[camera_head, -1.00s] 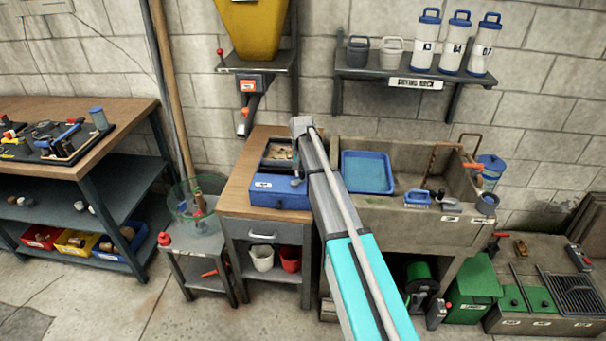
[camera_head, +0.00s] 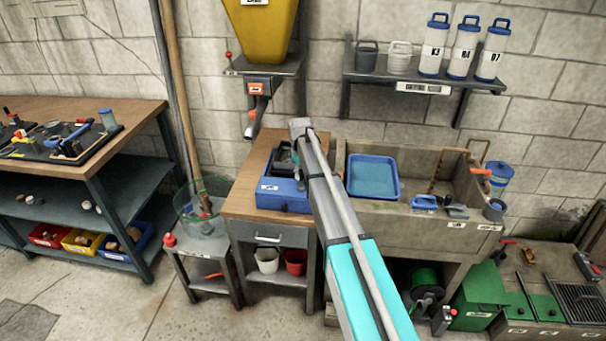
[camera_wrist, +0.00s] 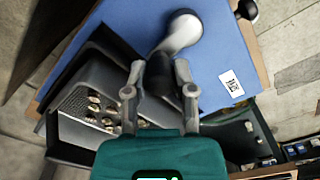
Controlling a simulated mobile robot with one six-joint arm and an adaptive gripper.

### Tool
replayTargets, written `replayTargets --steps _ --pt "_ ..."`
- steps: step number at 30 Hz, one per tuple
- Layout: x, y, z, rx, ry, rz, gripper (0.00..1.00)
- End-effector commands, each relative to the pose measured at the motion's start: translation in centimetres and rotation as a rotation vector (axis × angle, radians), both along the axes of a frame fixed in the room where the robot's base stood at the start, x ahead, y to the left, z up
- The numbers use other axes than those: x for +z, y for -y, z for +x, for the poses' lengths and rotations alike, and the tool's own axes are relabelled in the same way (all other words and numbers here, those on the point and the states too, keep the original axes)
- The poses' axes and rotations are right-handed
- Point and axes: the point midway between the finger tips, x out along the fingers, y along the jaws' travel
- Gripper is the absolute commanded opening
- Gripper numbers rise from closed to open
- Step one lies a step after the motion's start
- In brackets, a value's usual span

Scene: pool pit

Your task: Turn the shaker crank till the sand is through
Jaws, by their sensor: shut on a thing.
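The shaker (camera_head: 280,196) is a blue box on the wooden top of a small cabinet. Its dark sieve tray (camera_head: 282,155) is partly behind my arm. In the wrist view the sieve (camera_wrist: 78,98) has a perforated floor with several brownish lumps on it; I see no loose sand layer there. The shaker crank (camera_wrist: 182,32) is a pale metal arm on the blue face, with a dark handle (camera_wrist: 163,68). My gripper (camera_wrist: 160,82) is shut on that handle, one finger on each side. In the head view my arm hides the crank.
A yellow hopper (camera_head: 264,38) with a spout hangs above the cabinet. A stone sink (camera_head: 410,228) with a blue tray (camera_head: 372,178) stands to the right.

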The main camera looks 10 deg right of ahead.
Motion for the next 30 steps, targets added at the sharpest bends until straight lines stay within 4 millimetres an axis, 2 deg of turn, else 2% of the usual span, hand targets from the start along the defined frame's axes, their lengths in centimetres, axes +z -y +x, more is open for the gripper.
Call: replayTargets --steps 9,15,30 --pt "0.0 -0.9 0.1 0.265 0.001 0.0 0.0" --pt "0.0 -1.2 0.1 0.366 0.002 -0.001 0.0" --pt "0.0 -1.4 0.0 0.419 0.002 -0.001 0.0"
